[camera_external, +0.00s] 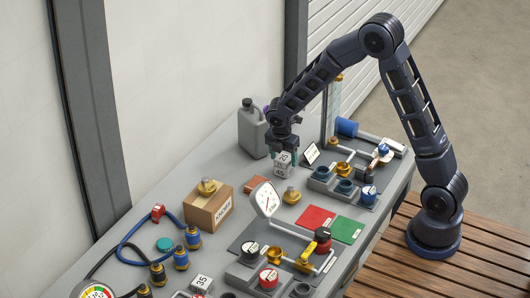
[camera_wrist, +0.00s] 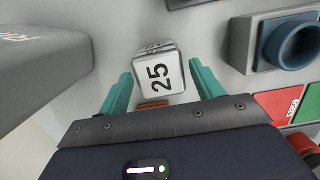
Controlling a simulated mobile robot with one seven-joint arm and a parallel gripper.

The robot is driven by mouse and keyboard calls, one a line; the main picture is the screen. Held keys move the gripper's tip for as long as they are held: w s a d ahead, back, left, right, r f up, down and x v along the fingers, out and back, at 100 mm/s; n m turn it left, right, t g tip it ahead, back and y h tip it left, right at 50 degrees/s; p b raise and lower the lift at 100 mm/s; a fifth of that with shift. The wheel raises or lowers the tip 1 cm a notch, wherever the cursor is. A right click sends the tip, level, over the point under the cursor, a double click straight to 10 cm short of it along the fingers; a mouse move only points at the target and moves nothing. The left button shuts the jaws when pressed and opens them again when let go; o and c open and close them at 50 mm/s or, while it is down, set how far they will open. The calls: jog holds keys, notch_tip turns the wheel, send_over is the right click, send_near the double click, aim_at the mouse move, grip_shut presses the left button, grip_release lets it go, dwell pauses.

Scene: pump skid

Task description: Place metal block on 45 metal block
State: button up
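A pale metal block marked 25 (camera_external: 282,170) stands on the grey bench below my gripper (camera_external: 284,153). In the wrist view the block (camera_wrist: 160,75) shows its 25 face between my two teal fingers. The fingers are apart, with a visible gap on each side of the block, so my gripper is open and empty. Another pale block marked 35 (camera_external: 201,283) sits at the near edge of the external view. I cannot make out a block marked 45 in either view.
A grey jug (camera_external: 252,130) stands close left of my gripper. A fixture with blue-rimmed sockets (camera_external: 345,186) is to the right. A cardboard box (camera_external: 208,208), a gauge (camera_external: 265,199), and red (camera_external: 315,218) and green (camera_external: 347,229) mats lie nearer the camera. Bench space is cluttered.

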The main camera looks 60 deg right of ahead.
aim_at(281, 161)
jog(key=shift+o, duration=0.2)
jog(key=shift+r, duration=0.1)
notch_tip(281, 161, up, 12)
jog(key=a, duration=0.2)
jog(key=s+r+m+t, duration=0.2)
jog(key=s+r+m, duration=0.6)
jog(key=s+r, duration=0.7)
jog(key=s+a+r+m+t+y, duration=0.1)
jog(key=s+m, duration=0.4)
jog(key=s, duration=0.5)
jog(key=s+r+m+t, duration=0.1)
jog(key=s+m, duration=0.4)
jog(key=s, duration=0.6)
jog(key=shift+s+a+r+t+y, duration=0.15)
jog(key=shift+s+a+t+y, duration=0.15)
jog(key=shift+a+y, duration=0.1)
